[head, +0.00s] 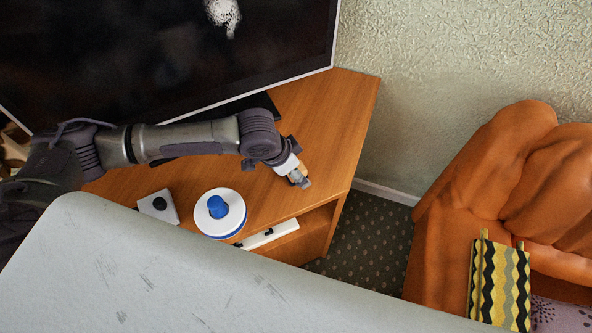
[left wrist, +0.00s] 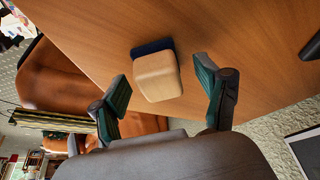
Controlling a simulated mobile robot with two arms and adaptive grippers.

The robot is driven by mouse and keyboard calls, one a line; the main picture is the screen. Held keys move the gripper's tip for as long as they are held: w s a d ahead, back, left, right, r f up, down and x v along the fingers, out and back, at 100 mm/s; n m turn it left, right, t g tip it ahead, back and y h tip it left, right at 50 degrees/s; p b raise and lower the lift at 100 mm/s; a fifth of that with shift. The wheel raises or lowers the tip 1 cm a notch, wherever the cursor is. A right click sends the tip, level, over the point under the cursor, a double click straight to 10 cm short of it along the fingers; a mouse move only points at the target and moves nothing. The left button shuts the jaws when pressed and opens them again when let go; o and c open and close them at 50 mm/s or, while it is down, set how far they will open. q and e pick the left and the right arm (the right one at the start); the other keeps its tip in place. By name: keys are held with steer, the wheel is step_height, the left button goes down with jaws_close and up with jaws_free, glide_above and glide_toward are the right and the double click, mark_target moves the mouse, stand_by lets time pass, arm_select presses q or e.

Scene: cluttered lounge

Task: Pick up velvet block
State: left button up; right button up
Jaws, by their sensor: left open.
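A small block with a smooth tan face and a dark blue far side, likely the velvet block (left wrist: 158,77), sits on the wooden cabinet top (left wrist: 240,35) in the left wrist view. My left gripper (left wrist: 162,84) is open, with one green-padded finger on either side of the block in that view; I cannot tell whether either touches it. In the head view my left gripper (head: 290,165) is low over the cabinet's right part, and a small tan and greyish patch shows at its tip. My right gripper is not in view.
A large television (head: 170,50) stands behind my left arm. A white and blue round object (head: 220,213) and a white box with a black knob (head: 159,206) are on the cabinet to the left. An orange sofa (head: 440,240) is at right, beyond carpeted floor (head: 365,240).

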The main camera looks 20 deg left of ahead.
mark_target(305, 168)
arm_select(q)
steer(key=shift+d+f, duration=0.1)
steer(key=shift+f, duration=0.15)
steer(key=shift+c, duration=0.8)
steer(key=c, duration=1.1)
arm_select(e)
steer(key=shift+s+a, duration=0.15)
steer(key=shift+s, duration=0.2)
arm_select(q)
steer(key=shift+r, duration=0.1)
steer(key=shift+w+r, duration=0.1)
steer(key=shift+r, duration=0.35)
steer(key=r, duration=0.2)
steer(key=d+r, duration=0.1)
steer(key=shift+s+r, duration=0.25)
steer(key=shift+r, duration=0.15)
steer(key=s+d+r, duration=0.1)
steer(key=d+r, duration=0.1)
steer(key=d, duration=0.1)
steer(key=s+d+r, duration=0.2)
steer(key=d, duration=0.1)
steer(key=s+d+r, duration=0.1)
steer(key=d+r, duration=0.1)
steer(key=d, duration=0.1)
steer(key=shift+s+d+r, duration=0.15)
steer(key=shift+s+d, duration=0.05)
steer(key=shift+s, duration=0.2)
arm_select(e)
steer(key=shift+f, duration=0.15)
